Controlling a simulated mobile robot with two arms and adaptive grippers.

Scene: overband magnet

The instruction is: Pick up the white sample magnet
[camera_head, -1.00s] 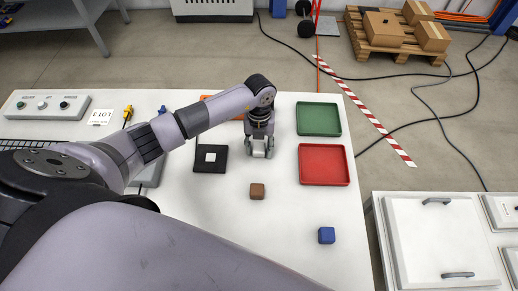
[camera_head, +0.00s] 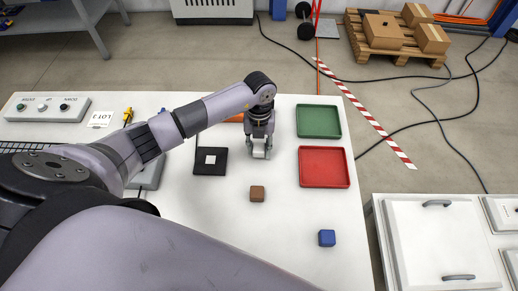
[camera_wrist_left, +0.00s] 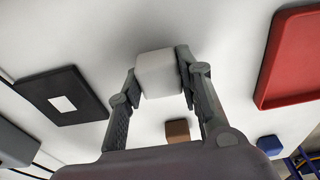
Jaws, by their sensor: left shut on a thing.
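The white sample magnet is a small white cube (camera_wrist_left: 158,75) with rounded edges, seen in the left wrist view. My left gripper (camera_wrist_left: 160,82) is shut on it, with one finger against each side. In the head view my left gripper (camera_head: 260,149) points down over the white table, left of the red tray; the cube is hard to make out there against the table. I cannot tell whether the cube still touches the table. My right gripper is not in view.
A red tray (camera_head: 302,181) and a green tray (camera_head: 300,134) lie to the right. A black pad (camera_head: 200,168) with a white square lies to the left. A brown cube (camera_head: 257,194) and a blue cube (camera_head: 327,238) sit nearer.

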